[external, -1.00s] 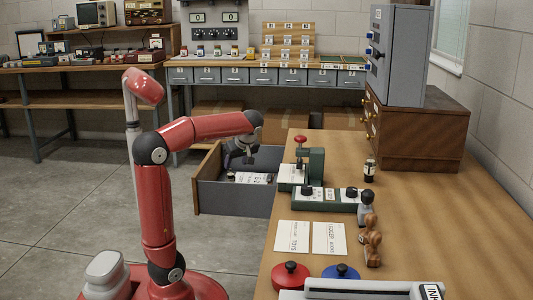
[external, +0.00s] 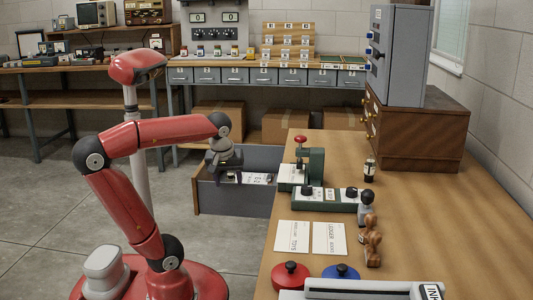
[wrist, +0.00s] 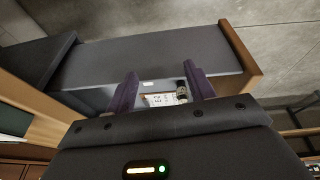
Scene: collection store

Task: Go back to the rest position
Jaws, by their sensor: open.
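My gripper (external: 228,176) is at the left end of the open grey drawer (external: 238,198), near its wooden front. In the wrist view my gripper (wrist: 161,84) has its two dark fingers spread with nothing held between them. Beyond the fingertips, a white printed card (wrist: 160,99) lies in the drawer, and a small dark object (wrist: 182,91) is beside it. The card also shows in the external view (external: 259,178). My red arm is bent, with its elbow out to the left. Part of the drawer's inside is hidden by the hand.
The wooden desk (external: 430,240) right of the drawer carries a green press (external: 316,163), stampers (external: 366,202), two cards and red (external: 291,274) and blue pads. A back bench (external: 250,88) stands behind. The floor at left is clear.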

